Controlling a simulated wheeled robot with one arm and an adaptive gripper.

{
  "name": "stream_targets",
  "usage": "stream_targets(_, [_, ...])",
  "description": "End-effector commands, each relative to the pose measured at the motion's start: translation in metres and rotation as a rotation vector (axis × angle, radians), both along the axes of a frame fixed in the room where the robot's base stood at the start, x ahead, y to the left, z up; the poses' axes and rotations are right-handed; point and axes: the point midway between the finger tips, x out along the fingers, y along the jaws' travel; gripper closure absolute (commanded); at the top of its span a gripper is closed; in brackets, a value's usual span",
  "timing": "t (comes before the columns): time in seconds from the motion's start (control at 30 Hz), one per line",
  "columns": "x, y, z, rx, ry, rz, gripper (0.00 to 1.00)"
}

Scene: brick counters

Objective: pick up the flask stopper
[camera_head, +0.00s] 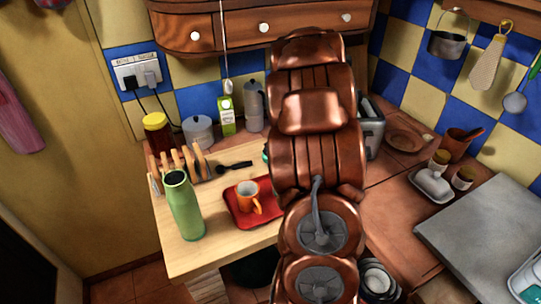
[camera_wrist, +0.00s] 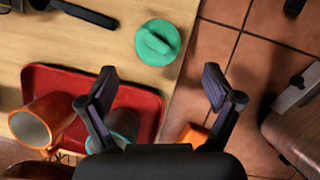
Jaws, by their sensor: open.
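The flask stopper appears to be the round green piece with a raised grip (camera_wrist: 158,42), lying on the wooden counter near its edge in the wrist view. In the head view only a teal sliver (camera_head: 265,153) shows beside my arm, probably the same piece. The green flask (camera_head: 182,205) stands upright on the counter, left of the red tray. My gripper (camera_wrist: 158,86) is open and empty, its fingers apart, with the stopper beyond the fingertips in the picture. In the head view my arm hides the gripper.
A red tray (camera_wrist: 150,97) holds an orange mug (camera_wrist: 42,122) and a teal item, partly hidden by my left finger. The toast rack (camera_head: 180,162) and a black spoon (camera_head: 234,167) are nearby. Terracotta tiles (camera_wrist: 262,70) lie right of the wooden edge.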

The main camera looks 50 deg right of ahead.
Motion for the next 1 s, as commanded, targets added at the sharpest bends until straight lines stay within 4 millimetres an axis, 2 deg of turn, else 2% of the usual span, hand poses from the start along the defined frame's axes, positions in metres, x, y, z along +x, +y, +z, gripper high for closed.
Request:
stream_targets(0.1, [0.004,0.001,-0.01,0.001,0.002,0.001,0.1])
stream_targets(0.47, [0.017,0.003,-0.027,0.002,0.003,0.006,0.1])
stream_targets(0.73, [0.03,0.003,-0.054,0.001,0.004,0.006,0.1])
stream_targets(1.0, [0.031,0.001,-0.057,-0.002,0.001,0.005,0.1])
